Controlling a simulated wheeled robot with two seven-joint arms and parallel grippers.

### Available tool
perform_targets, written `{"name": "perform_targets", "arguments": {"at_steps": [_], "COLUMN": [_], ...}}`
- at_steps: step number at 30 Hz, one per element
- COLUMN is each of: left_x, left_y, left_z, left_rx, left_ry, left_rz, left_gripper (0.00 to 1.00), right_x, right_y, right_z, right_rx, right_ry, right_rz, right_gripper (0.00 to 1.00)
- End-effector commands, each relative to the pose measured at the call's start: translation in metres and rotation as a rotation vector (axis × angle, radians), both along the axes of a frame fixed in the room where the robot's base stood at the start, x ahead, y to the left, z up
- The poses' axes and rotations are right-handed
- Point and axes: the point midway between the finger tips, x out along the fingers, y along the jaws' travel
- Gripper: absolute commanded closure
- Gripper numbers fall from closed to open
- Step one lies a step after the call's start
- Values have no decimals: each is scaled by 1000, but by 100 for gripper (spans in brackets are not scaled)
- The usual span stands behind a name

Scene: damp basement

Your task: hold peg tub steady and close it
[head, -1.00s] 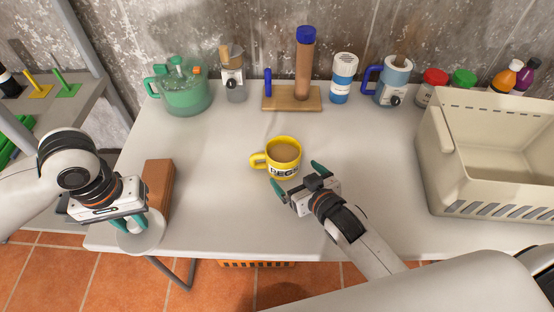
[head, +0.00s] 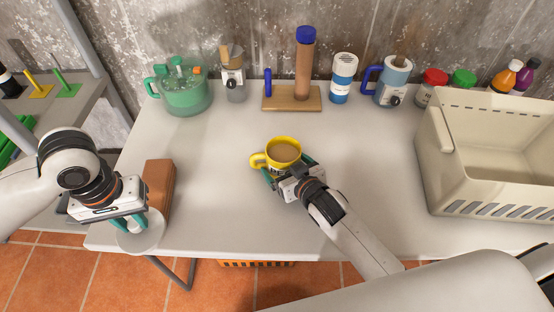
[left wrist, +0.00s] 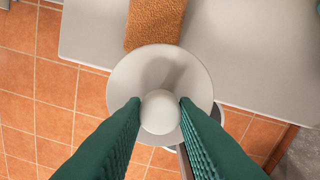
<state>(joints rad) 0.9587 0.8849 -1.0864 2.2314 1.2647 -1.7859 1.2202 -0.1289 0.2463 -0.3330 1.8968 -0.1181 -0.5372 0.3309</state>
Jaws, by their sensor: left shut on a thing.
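The peg tub is a yellow mug (head: 283,151) with lettering on its front, standing upright on the table; its top is open and something brown fills it nearly to the rim. My right gripper (head: 288,170) has its fingers spread around the mug's near side; I cannot tell whether they touch it. A pale round lid with a ball knob (head: 141,240) is at the table's front left edge. My left gripper (head: 128,222) is shut on the knob, also seen in the left wrist view (left wrist: 160,112). The lid is apart from the mug.
A brown block (head: 158,184) lies beside the lid. A green pot (head: 182,95), a wooden stand with a tube (head: 291,98) and several bottles line the back. A beige crate (head: 480,188) stands at right. The table between lid and mug is clear.

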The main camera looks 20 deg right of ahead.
Motion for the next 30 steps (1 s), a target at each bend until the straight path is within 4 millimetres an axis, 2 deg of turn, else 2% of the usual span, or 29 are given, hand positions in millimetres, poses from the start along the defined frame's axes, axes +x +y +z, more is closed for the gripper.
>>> {"name": "perform_targets", "arguments": {"at_steps": [1, 7, 14, 17, 27, 30], "left_x": [0, 0, 0, 0, 0, 0], "left_y": [0, 0, 0, 0, 0, 0], "left_z": [0, 0, 0, 2, 11, 12], "left_rx": [0, 0, 0, 0, 0, 0], "left_ry": [0, 0, 0, 0, 0, 0], "left_rz": [0, 0, 0, 0, 0, 0], "left_gripper": [96, 96, 96, 96, 96, 96], "right_x": [0, 0, 0, 1, 1, 1], "right_y": [0, 0, 0, 0, 0, 0], "right_z": [0, 0, 2, 12, 78, 91], "right_rx": [0, 0, 0, 1, 2, 2], "right_ry": [0, 0, -2, -5, -7, -5], "right_rz": [0, 0, 0, 0, 0, -1], "right_gripper": [13, 46, 46, 46, 46, 46]}}
